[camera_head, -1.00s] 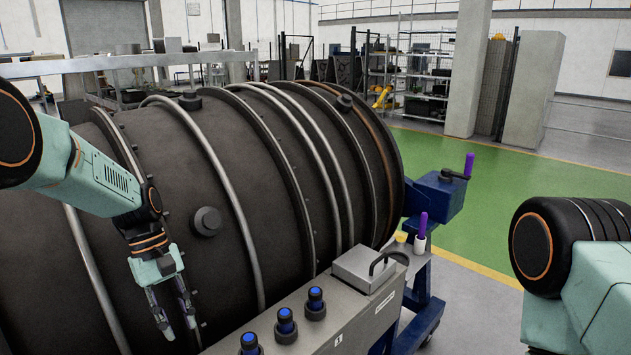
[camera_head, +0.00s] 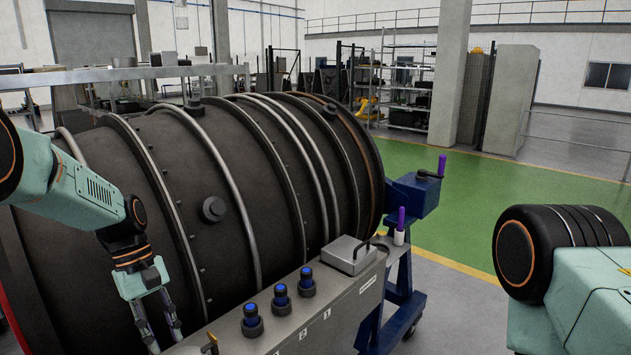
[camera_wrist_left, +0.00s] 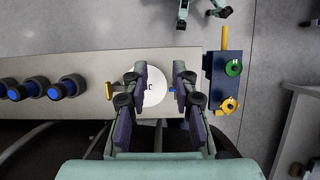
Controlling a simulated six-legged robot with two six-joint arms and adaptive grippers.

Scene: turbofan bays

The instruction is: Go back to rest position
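My left gripper (camera_head: 160,322) hangs at the lower left in the head view, fingers pointing down, in front of the dark engine casing (camera_head: 255,205). The left wrist view shows its two fingers (camera_wrist_left: 158,95) parted. A white round disc with small dark lettering lies on the grey bench (camera_wrist_left: 80,68) below and between them; the disc (camera_wrist_left: 153,88) appears not held. My right arm's upper part shows at the right edge of the head view; its gripper is out of frame.
A blue stand with purple grips (camera_head: 412,192) is behind. Green floor (camera_head: 480,210) is open at right.

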